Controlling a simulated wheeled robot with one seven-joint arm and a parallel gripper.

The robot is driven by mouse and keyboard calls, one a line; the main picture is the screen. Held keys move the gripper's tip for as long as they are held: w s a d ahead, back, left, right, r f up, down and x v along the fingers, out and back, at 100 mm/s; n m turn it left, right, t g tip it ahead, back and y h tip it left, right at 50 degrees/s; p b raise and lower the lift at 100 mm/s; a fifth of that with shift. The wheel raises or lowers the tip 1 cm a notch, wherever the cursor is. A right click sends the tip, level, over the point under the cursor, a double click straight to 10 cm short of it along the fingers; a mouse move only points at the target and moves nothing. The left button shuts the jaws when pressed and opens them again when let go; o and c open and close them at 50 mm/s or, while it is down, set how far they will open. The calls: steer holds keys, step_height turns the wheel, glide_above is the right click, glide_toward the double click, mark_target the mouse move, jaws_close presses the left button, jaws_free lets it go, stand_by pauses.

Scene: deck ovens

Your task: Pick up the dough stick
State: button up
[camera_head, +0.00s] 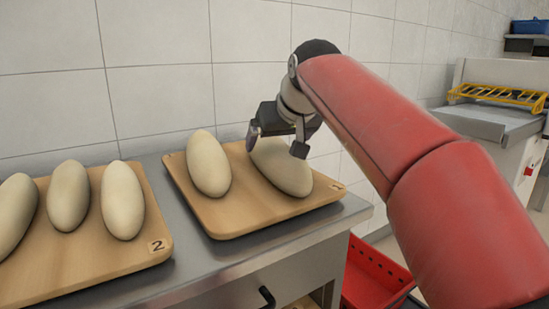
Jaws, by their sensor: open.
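Pale oval dough sticks lie on two wooden boards. On the right board (235,215) are a left dough stick (208,165) and a right dough stick (285,168), which lies at a slant. My gripper (275,143) is open over the upper end of the right dough stick and hides part of it. I cannot tell whether the fingers touch it. The left board (110,255), marked 2, holds several dough sticks, among them one at its right (122,200) and one in its middle (68,197).
The boards lie on a steel counter (270,243) against a white tiled wall (150,60). A red crate (375,275) stands low beside the counter. A machine with a yellow rack (500,95) is at the right. A narrow gap separates the boards.

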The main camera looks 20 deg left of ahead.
mark_target(277, 143)
steer(key=x, duration=0.4)
steer(key=shift+w+d+f, duration=0.1)
steer(key=shift+w+d, duration=0.05)
steer(key=shift+c, duration=0.2)
steer(key=c, duration=1.2)
steer(key=shift+c, duration=0.6)
steer(key=shift+r, duration=0.25)
